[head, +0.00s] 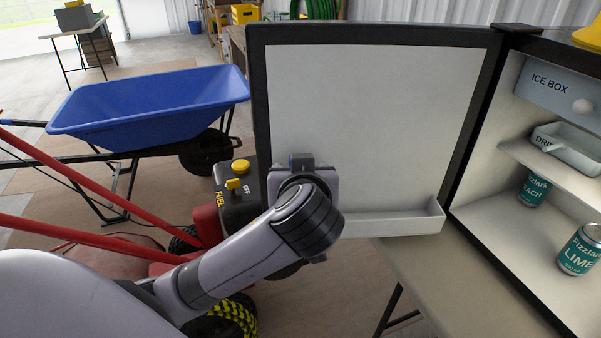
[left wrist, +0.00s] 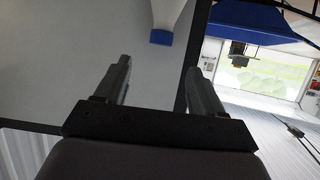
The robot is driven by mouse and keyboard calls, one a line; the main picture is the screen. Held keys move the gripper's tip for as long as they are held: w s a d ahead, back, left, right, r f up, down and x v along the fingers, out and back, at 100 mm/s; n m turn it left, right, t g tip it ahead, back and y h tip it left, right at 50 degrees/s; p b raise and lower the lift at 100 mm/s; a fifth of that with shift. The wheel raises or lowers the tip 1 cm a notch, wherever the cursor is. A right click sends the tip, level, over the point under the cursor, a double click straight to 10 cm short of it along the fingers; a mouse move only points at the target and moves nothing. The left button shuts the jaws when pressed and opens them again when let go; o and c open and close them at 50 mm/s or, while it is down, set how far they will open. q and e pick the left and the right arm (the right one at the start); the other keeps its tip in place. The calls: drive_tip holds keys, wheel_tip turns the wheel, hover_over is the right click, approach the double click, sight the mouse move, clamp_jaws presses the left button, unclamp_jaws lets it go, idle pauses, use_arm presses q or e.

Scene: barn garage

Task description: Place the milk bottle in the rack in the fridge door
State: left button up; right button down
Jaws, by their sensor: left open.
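The milk bottle shows in the left wrist view as a white neck with a blue cap (left wrist: 161,37); the rest of it runs out of frame. In the head view my left arm hides it. My left gripper (left wrist: 160,72) is open, with the cap beyond its fingertips and apart from them. In the head view the left gripper (head: 302,165) is in front of the open fridge door (head: 400,110), its fingers hidden. The white door rack (head: 408,222) runs along the door's bottom; its left part is behind my arm. Whether the bottle's base rests in the rack cannot be seen.
The fridge interior at right holds an ice box (head: 550,85), a small drawer (head: 570,148), a lime can (head: 578,250) and another can (head: 533,190). A blue wheelbarrow (head: 150,105) and a red machine with a fuel tank (head: 238,190) stand left of the door.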

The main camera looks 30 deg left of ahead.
use_arm(q)
drive_tip(key=s+d+f+m+g+h, duration=0.1)
drive_tip(key=s+d+f+m+h, duration=0.2)
drive_tip(key=f, duration=0.7)
drive_tip(key=s+d+f+m+h, duration=0.1)
drive_tip(key=d+f+m+h, duration=0.3)
drive_tip(key=f, duration=0.7)
drive_tip(key=s+a+f+m+h, duration=0.2)
drive_tip(key=s+f, duration=0.8)
drive_tip(key=s, duration=0.2)
drive_tip(key=shift+s+a+f+h, duration=0.15)
drive_tip(key=shift+s+f+h, duration=0.15)
drive_tip(key=shift+f, duration=0.1)
